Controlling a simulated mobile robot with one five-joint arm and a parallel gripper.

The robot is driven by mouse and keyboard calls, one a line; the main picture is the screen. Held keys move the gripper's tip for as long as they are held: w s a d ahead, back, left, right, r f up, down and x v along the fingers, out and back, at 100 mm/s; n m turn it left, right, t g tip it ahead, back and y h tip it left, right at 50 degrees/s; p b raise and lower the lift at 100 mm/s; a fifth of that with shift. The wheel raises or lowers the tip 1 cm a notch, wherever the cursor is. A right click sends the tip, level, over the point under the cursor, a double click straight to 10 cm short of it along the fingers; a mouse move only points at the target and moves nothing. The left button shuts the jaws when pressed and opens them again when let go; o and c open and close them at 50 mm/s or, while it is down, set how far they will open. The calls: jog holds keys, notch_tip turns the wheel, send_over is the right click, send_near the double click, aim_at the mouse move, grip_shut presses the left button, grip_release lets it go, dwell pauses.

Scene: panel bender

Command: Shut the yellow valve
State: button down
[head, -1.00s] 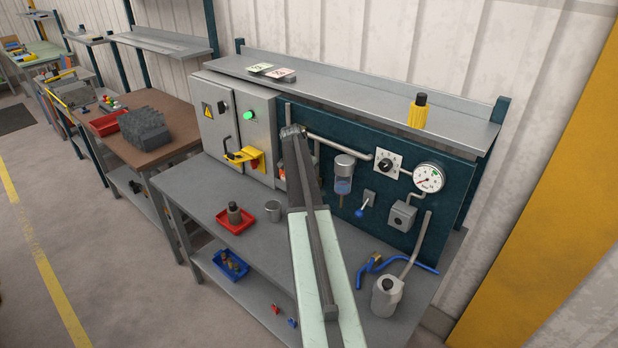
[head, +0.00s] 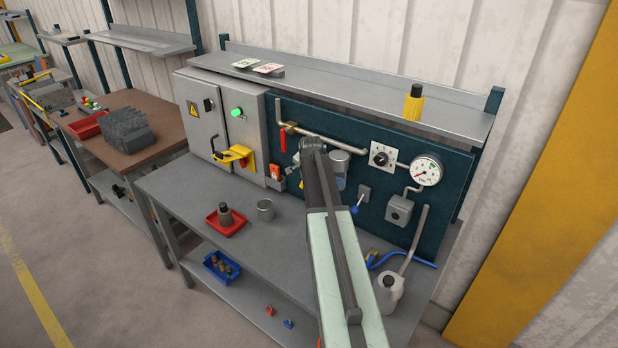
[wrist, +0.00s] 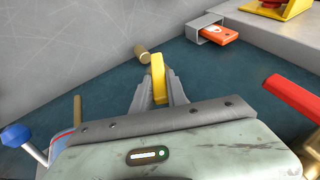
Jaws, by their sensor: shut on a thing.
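The yellow valve's handle (wrist: 158,78) stands between my gripper's (wrist: 158,88) two grey fingers in the wrist view, and they are shut on it. A round brass-coloured end (wrist: 141,53) shows just beyond it. In the head view my gripper (head: 312,143) is at the teal panel, between the red lever and the clear-bowled filter.
A red lever (head: 283,140), also in the wrist view (wrist: 291,96), hangs left of my gripper. An orange item in a holder (head: 276,173) is below it. A blue-knobbed lever (head: 355,209) is to the right. The grey cabinet (head: 247,130) stands left; the bench (head: 185,195) is below.

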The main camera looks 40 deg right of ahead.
jog(key=shift+d, duration=0.15)
jog(key=c, duration=1.3)
grip_release()
jog(key=shift+d, duration=0.1)
jog(key=shift+a, duration=0.2)
jog(key=p+v, duration=0.6)
jog(key=v, duration=0.2)
jog(key=shift+f+p, duration=0.1)
jog(key=shift+p, duration=0.2)
